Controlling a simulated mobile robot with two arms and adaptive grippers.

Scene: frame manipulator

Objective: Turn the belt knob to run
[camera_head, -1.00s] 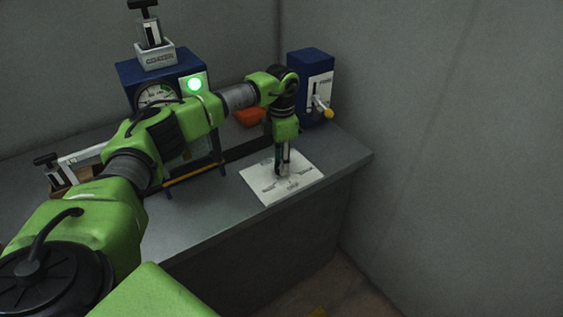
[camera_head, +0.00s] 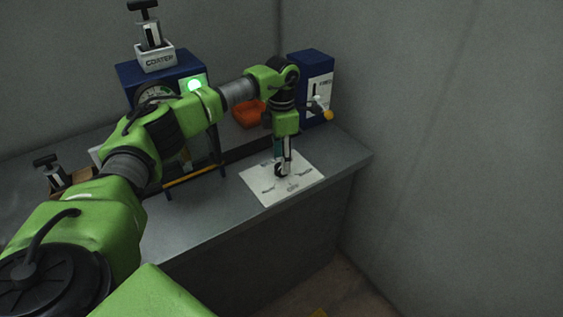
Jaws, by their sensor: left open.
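A white plate with dark markings (camera_head: 302,186) lies on the grey bench. A small dark knob (camera_head: 281,171) shows on the plate, partly hidden by the gripper. My left gripper (camera_head: 282,166) points down at the knob from above, its fingers around or just beside it; I cannot tell if they touch it. The jaws are open. The knob's pointer direction is too small to tell. My right gripper is not in view.
A blue machine (camera_head: 126,73) with a dial and a lit green lamp (camera_head: 196,84) stands behind my arm, with a white COATER box (camera_head: 156,60) on top. An orange bin (camera_head: 248,113) and a blue box (camera_head: 299,68) with a yellow-tipped lever (camera_head: 327,115) stand at the back.

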